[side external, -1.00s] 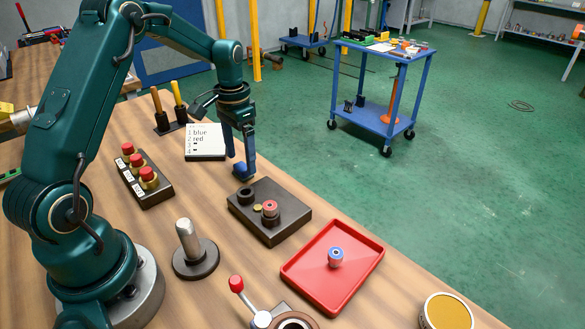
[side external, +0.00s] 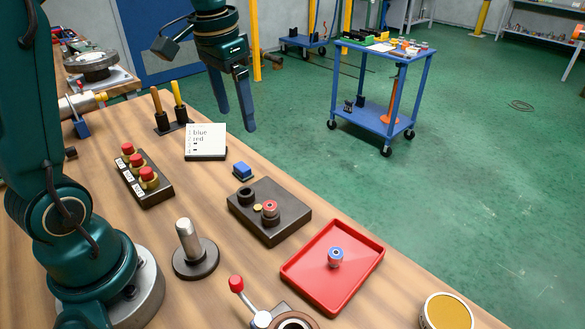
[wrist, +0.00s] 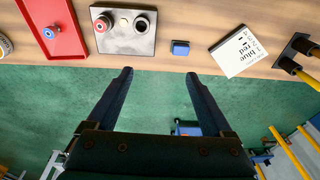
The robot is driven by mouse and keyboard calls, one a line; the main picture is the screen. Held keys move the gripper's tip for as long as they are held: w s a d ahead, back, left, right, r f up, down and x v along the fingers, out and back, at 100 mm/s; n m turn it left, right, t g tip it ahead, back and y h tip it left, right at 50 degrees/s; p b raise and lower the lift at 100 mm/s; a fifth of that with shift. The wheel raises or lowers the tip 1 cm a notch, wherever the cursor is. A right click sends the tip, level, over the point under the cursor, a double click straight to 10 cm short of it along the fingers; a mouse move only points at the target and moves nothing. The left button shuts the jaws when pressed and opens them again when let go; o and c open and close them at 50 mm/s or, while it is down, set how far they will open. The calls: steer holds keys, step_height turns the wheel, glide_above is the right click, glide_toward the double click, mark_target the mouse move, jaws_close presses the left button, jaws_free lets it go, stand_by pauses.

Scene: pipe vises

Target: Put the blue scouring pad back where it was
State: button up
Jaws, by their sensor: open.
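The blue scouring pad (side external: 243,171) lies on the wooden bench between the white card and the dark block. It also shows in the wrist view (wrist: 180,48), alone on the wood near the bench edge. My gripper (side external: 233,120) is open and empty, raised well above the bench and apart from the pad. In the wrist view its two fingers (wrist: 158,73) are spread wide, with green floor between them and the pad beyond their tips.
A dark block (side external: 268,228) with sockets and a red-topped part stands beside the pad. A white card (side external: 206,140) reads "blue, red". A red tray (side external: 310,291) holds a blue-topped part (side external: 336,257). Two upright handles (side external: 170,118) stand behind the card.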

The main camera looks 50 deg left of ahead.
steer(key=s+d+f+t, duration=0.1)
steer(key=s+d+t, duration=0.2)
steer(key=s+d, duration=0.6)
steer(key=shift+s+f+t+h, duration=0.3)
steer(key=shift+s+f+t, duration=0.1)
steer(key=shift+s, duration=1.45)
steer(key=shift+d, duration=0.1)
